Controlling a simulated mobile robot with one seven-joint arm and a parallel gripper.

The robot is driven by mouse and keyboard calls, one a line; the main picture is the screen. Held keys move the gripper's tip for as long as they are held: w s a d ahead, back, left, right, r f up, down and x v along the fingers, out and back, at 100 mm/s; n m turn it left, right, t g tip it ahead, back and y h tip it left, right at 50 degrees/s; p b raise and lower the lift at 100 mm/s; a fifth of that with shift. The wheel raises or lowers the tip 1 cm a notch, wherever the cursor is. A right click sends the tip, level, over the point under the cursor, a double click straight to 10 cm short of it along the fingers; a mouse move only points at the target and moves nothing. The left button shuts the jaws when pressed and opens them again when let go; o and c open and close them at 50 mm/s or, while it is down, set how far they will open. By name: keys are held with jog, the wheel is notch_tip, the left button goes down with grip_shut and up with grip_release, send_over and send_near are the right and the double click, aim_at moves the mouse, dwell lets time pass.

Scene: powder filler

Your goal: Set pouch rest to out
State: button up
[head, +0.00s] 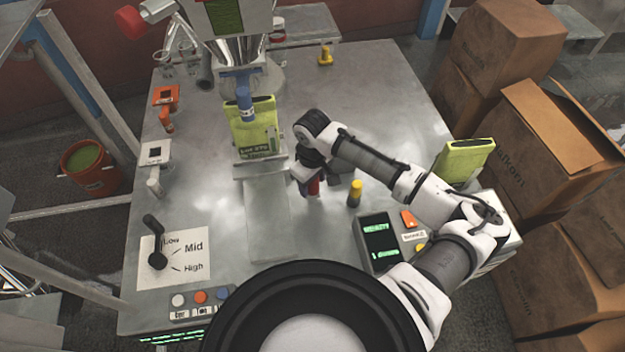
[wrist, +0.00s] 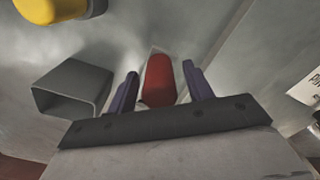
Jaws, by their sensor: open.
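A red knob or handle (wrist: 159,80) lies between the two purple fingers of my gripper (wrist: 160,88) in the wrist view. My gripper is open, with a gap on each side of the red part. In the head view my gripper (head: 308,180) is low over the table, right of the pouch rest (head: 262,166), and the red part (head: 314,187) shows just beside it. The pouch rest is a grey ledge under a yellow-green pouch (head: 252,125) below the filler spout (head: 238,85). My wrist hides how the red part joins the rest.
A grey hollow block (wrist: 72,88) and a yellow-topped peg (head: 354,193) stand close to my gripper. A control box (head: 378,240) is to the right front. A lever panel (head: 175,257) and buttons (head: 200,297) are at the left front. Another pouch (head: 463,160) is at the right.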

jog(key=shift+f, duration=0.15)
grip_shut()
dwell(0.4)
